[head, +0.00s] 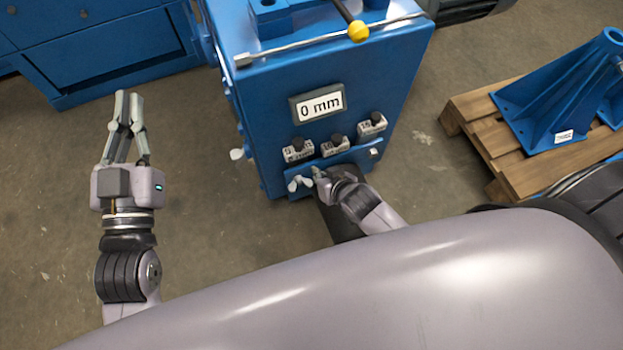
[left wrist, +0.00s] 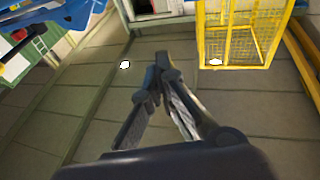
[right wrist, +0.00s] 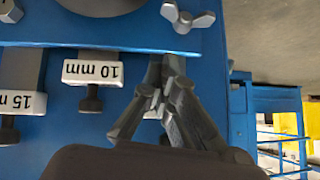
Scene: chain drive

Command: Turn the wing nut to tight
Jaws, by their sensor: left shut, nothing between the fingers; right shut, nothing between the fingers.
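A pale grey wing nut (head: 299,183) sits on the blue strip low on the front of the blue machine in the head view. It shows larger at the top of the right wrist view (right wrist: 188,18), its wings spread roughly sideways. My right gripper (head: 317,172) is shut and empty, its tips just beside the wing nut; in the right wrist view its fingertips (right wrist: 168,65) are apart from the nut. Whether they touch the panel is unclear. My left gripper (head: 128,96) is shut and empty over open floor, left of the machine.
A display (head: 317,103) reads "0 mm". Several tagged blocks, one marked 10 mm (right wrist: 92,71), hang above the strip. A second wing-shaped part (head: 237,154) is at the machine's left side. A yellow-knobbed lever (head: 358,31) is on top. A pallet (head: 480,130) stands right.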

